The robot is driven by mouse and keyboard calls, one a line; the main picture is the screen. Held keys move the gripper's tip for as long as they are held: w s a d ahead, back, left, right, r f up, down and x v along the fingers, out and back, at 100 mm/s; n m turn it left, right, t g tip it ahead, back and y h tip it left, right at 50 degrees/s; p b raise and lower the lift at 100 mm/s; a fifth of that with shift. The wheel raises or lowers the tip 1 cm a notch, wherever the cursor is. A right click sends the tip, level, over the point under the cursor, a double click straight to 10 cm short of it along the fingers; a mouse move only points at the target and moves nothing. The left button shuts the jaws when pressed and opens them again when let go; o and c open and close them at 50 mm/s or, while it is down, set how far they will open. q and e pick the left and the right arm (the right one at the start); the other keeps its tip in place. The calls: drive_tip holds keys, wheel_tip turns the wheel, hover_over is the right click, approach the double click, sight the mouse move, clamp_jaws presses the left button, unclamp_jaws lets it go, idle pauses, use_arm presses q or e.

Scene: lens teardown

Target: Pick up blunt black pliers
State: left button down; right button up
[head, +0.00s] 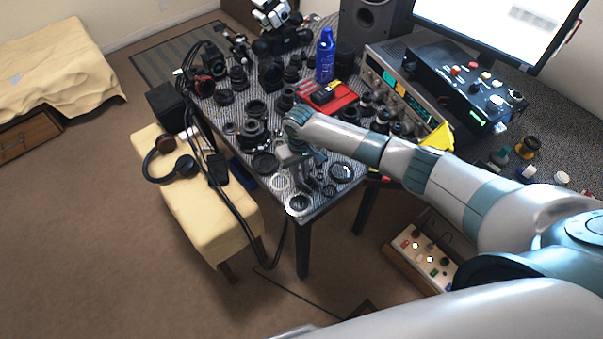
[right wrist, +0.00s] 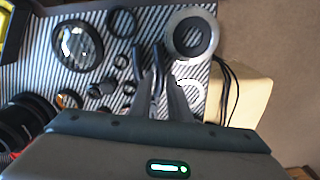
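My right gripper (right wrist: 160,84) reaches down over the front part of the striped mat. It also shows in the head view (head: 312,178), above the near end of the table. The black pliers (right wrist: 158,56) lie by its fingertips in the right wrist view, with two dark handle-like ends pointing away from the gripper. Their metal part runs between the two fingers and is partly hidden by them. I cannot tell whether the fingers touch the pliers. In the head view the pliers are too small and covered to make out. My left gripper is not in view.
Lens rings lie close around: a grey ring (right wrist: 210,34) and a glass lens ring (right wrist: 63,46). Several black lens parts, a blue spray bottle (head: 325,56) and a red tray (head: 349,98) stand farther back. A yellow bench (head: 222,222) with headphones (head: 152,171) adjoins the table.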

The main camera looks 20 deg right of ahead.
drive_tip(key=shift+f, duration=0.65)
clamp_jaws()
drive_tip(key=shift+r, duration=0.2)
